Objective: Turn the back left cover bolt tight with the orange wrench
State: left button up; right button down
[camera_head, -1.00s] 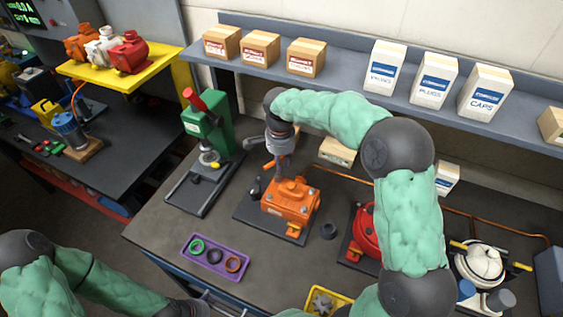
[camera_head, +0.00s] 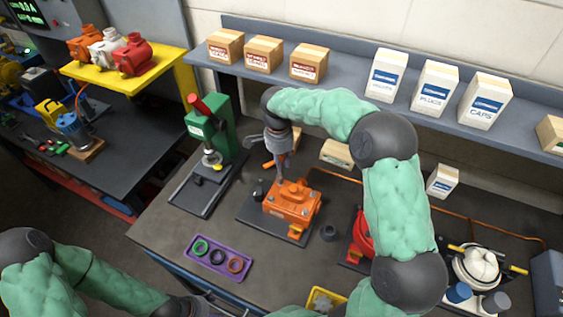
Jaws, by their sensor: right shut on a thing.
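An orange motor housing (camera_head: 292,203) with several bolts on its top stands on a dark plate on the workbench. My right gripper (camera_head: 281,174) points down over the back left part of the housing. It is shut on the orange wrench (camera_head: 267,165), of which only a short orange piece shows beside the fingers. The back left bolt is hidden under the gripper, so I cannot tell how the wrench sits on it. My left arm comes in at the lower left; its gripper end (camera_head: 195,306) is cut off at the bottom edge.
A green press (camera_head: 211,130) stands left of the housing. A purple tray (camera_head: 218,258) with rings lies in front. A red motor part (camera_head: 360,236) sits under my right arm, with a white pump part (camera_head: 480,265) farther right. Boxes line the shelf (camera_head: 345,82) behind.

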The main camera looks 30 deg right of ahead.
aim_at(281, 157)
jog(key=shift+w+a+r, duration=0.1)
jog(key=shift+r, duration=0.5)
pick_arm(q)
jog(key=shift+r, duration=0.55)
jog(key=shift+w, duration=0.1)
pick_arm(e)
jog(key=shift+r+p, duration=0.8)
jog(key=shift+r, duration=0.1)
pick_arm(q)
notch_tip(281, 157, up, 2)
jog(key=shift+d+r+p, duration=0.15)
jog(key=shift+r+p, duration=0.05)
jog(key=shift+p, duration=0.3)
pick_arm(e)
jog(key=shift+d+r, duration=0.25)
jog(key=shift+r, duration=0.5)
pick_arm(q)
jog(key=shift+r+p, duration=0.45)
jog(key=shift+p, duration=0.05)
pick_arm(e)
jog(key=shift+a+r, duration=0.1)
jog(key=shift+r, duration=0.7)
pick_arm(q)
jog(key=shift+f, duration=0.1)
